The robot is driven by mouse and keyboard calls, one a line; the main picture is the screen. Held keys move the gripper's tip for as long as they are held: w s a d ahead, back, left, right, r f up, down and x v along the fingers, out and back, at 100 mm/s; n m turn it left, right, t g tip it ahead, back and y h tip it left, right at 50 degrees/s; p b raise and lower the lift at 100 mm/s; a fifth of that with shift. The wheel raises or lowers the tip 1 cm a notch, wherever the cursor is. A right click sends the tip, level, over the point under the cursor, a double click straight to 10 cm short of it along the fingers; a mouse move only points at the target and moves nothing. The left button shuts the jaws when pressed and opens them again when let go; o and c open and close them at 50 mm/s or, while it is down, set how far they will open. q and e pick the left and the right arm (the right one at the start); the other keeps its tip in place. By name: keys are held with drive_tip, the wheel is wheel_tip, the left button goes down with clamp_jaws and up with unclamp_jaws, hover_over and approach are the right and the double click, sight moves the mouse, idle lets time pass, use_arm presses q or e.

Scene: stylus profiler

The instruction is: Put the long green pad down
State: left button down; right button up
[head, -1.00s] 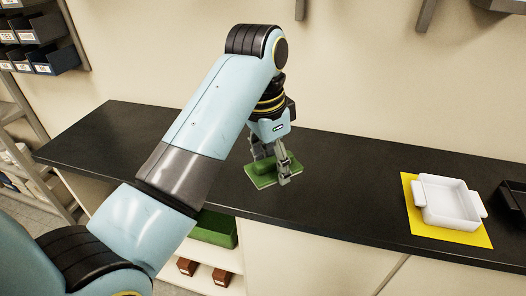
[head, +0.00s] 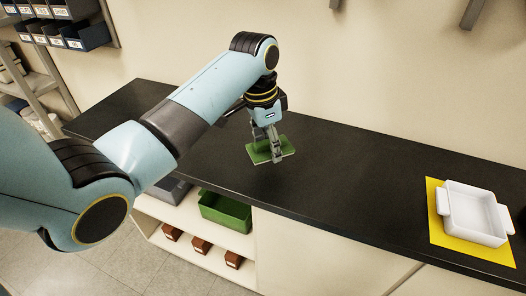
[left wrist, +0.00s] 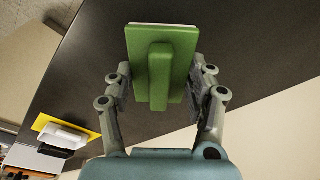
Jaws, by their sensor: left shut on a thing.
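The long green pad (head: 262,152) is a flat green plate with a raised bar on its top. My left gripper (head: 273,150) is shut on it, with the fingers pointing down at the black counter (head: 350,180). In the left wrist view the pad (left wrist: 178,55) sits between the two fingers (left wrist: 163,92), which reach its sides. A pale layer shows along its end edge. The pad is over or on the counter; I cannot tell whether its underside touches. My right gripper is not in view.
A white tray (head: 474,212) with side handles stands on a yellow mat (head: 446,238) at the right of the counter. A dark object is cut off at the right edge. A green bin (head: 226,212) sits on the shelf below. The counter between pad and mat is clear.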

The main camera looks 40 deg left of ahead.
sight(263, 152)
use_arm(q)
drive_tip(key=shift+w+a+f, duration=0.25)
drive_tip(key=shift+a+f, duration=0.15)
drive_tip(key=shift+a, duration=0.35)
drive_tip(key=shift+a+f, duration=0.25)
drive_tip(key=shift+a, duration=0.05)
drive_tip(key=shift+w+a+f, duration=0.1)
drive_tip(key=shift+f, duration=0.15)
wheel_tip(263, 152, down, 2)
drive_tip(key=shift+p, duration=0.45)
drive_tip(key=shift+f+p, duration=0.3)
drive_tip(key=shift+f, duration=0.35)
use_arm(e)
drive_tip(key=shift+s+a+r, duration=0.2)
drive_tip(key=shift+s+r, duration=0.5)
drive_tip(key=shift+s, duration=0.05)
use_arm(q)
drive_tip(key=shift+f, duration=0.3)
drive_tip(key=shift+s+f, duration=0.2)
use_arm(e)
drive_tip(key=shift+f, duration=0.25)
